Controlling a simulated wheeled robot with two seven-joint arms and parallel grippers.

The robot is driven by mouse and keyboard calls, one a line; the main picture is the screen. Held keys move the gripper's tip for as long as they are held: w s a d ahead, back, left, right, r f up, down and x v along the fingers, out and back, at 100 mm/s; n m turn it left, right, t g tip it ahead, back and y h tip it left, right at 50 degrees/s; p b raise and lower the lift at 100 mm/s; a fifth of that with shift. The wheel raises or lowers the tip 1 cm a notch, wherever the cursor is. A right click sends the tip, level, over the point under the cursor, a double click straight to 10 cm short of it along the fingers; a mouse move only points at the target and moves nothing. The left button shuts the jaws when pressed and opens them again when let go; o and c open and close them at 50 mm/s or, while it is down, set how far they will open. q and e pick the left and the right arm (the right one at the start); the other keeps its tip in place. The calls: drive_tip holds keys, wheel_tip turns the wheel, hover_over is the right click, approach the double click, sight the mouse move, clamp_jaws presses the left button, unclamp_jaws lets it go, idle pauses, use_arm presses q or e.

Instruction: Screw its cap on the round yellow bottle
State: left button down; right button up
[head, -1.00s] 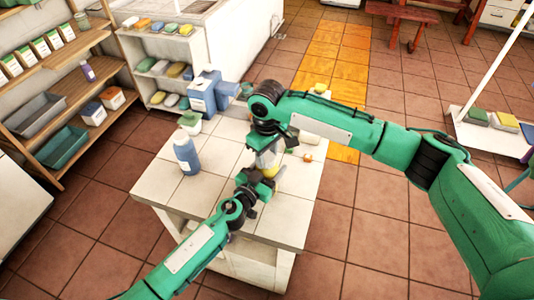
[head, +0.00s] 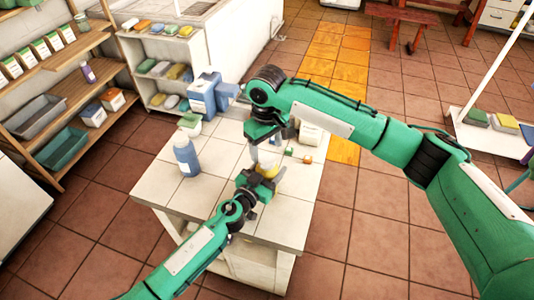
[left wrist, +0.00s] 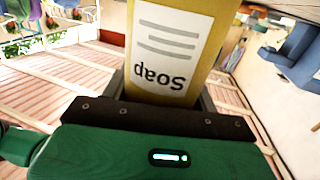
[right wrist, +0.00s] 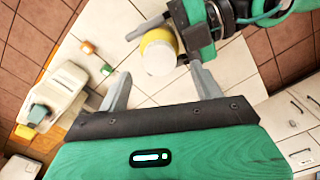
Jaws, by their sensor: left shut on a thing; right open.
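The round yellow bottle (head: 267,170) stands upright near the table's middle. Its label reading "Soap" shows close up in the left wrist view (left wrist: 178,45). My left gripper (head: 262,181) is shut on the bottle's body. A white round piece, apparently the cap (right wrist: 162,58), is on the bottle's top; I cannot tell how tightly it sits. My right gripper (right wrist: 162,85) is open and empty, above the bottle with its fingers apart. In the head view the right gripper (head: 266,143) partly hides the bottle's top.
A white box (head: 311,137), an orange cube (head: 307,159) and a green cube (head: 289,152) are at the right. The front left tabletop is clear.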

wheel_tip(320, 180, up, 8)
drive_tip(key=shift+d, duration=0.1)
use_arm(q)
drive_tip(key=shift+c, duration=1.6)
unclamp_jaws()
use_arm(e)
drive_tip(key=shift+f, duration=0.1)
use_arm(q)
drive_tip(key=b+v, duration=0.2)
drive_tip(key=v, duration=1.2)
use_arm(e)
wheel_tip(320, 180, down, 2)
drive_tip(key=shift+f, duration=0.2)
use_arm(q)
drive_tip(key=shift+w, duration=0.1)
